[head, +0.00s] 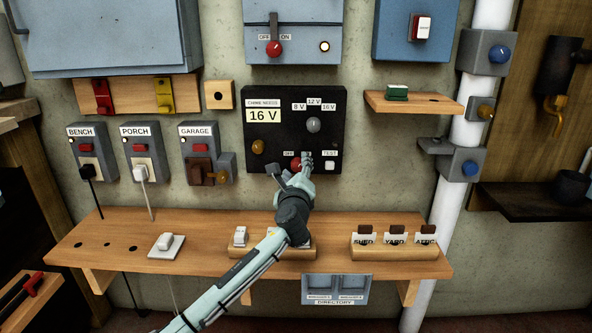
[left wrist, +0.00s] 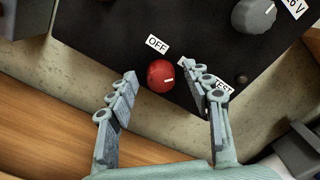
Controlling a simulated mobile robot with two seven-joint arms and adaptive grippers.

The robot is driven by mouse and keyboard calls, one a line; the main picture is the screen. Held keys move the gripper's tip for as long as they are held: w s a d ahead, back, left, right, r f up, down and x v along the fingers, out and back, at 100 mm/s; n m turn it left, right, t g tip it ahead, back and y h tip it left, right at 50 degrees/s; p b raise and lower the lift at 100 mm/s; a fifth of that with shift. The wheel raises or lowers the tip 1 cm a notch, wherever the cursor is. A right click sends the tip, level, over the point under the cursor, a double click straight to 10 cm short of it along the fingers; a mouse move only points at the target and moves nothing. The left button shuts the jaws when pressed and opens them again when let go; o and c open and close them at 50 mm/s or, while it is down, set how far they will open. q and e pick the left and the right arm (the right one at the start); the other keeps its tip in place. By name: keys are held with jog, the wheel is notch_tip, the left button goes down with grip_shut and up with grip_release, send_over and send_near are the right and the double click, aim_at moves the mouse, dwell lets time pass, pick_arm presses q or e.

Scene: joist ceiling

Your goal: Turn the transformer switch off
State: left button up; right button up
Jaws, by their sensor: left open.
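The black transformer panel (head: 262,136) is on the wall at the centre of the head view. It has a red switch knob (head: 296,164) under an OFF label, partly hidden by my gripper. In the left wrist view the red knob (left wrist: 160,76) shows clearly. Its white mark points to the right of the picture, away from the OFF label (left wrist: 157,43). A second label is mostly behind a finger. My left gripper (head: 290,169) is open at the panel's lower edge, its fingertips on either side of the knob with gaps. My right gripper is not in view.
A white TEST button (head: 329,165) lies right of the knob, a grey voltage dial (head: 313,125) above it and a brass knob (head: 257,146) to the left. The wooden shelf (head: 205,236) juts out below. BENCH, PORCH and GARAGE boxes (head: 198,131) are left.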

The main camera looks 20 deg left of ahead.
pick_arm(q)
grip_shut()
